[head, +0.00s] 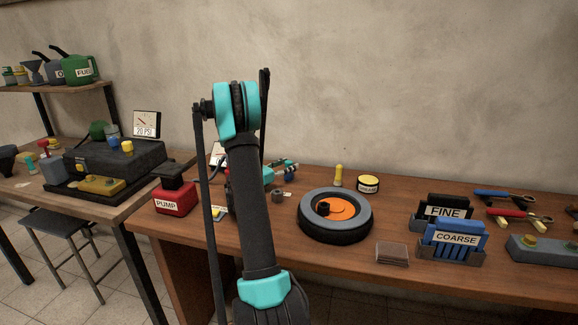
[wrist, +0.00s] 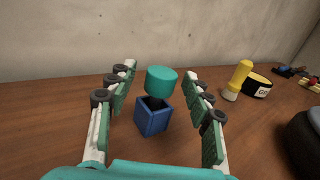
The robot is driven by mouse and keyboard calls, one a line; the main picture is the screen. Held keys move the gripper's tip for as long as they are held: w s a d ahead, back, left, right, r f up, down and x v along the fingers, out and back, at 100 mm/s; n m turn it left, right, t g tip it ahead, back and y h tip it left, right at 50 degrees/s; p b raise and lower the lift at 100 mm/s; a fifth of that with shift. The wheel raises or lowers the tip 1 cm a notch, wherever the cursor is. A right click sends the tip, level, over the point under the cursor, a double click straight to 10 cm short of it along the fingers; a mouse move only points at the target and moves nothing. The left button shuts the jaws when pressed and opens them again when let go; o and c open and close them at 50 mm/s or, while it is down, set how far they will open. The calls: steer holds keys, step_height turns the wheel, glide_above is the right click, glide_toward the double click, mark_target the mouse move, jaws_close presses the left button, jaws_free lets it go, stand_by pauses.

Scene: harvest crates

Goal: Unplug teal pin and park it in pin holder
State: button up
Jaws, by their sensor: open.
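A teal cylindrical pin head (wrist: 161,80) stands upright over an open-topped blue square holder (wrist: 152,120) in the wrist view. A dark shank below the head reaches down to the holder's opening; how deep it sits is hidden. My gripper (wrist: 160,70) is open, with one finger on each side of the pin and visible gaps to both. In the head view the blue holder (head: 289,176) shows small on the brown workbench, beside my gripper (head: 284,166) and partly behind it. My arm hides part of that area.
A yellow-topped bottle (wrist: 238,78) and a round black-and-yellow tin (wrist: 257,86) stand right of the holder. A tyre (head: 336,232) lies in front of them. FINE (head: 446,211) and COARSE (head: 457,238) racks stand right.

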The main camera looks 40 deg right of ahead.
steer(key=a, duration=0.3)
steer(key=s+a, duration=0.1)
steer(key=a, duration=0.7)
steer(key=shift+s, duration=0.15)
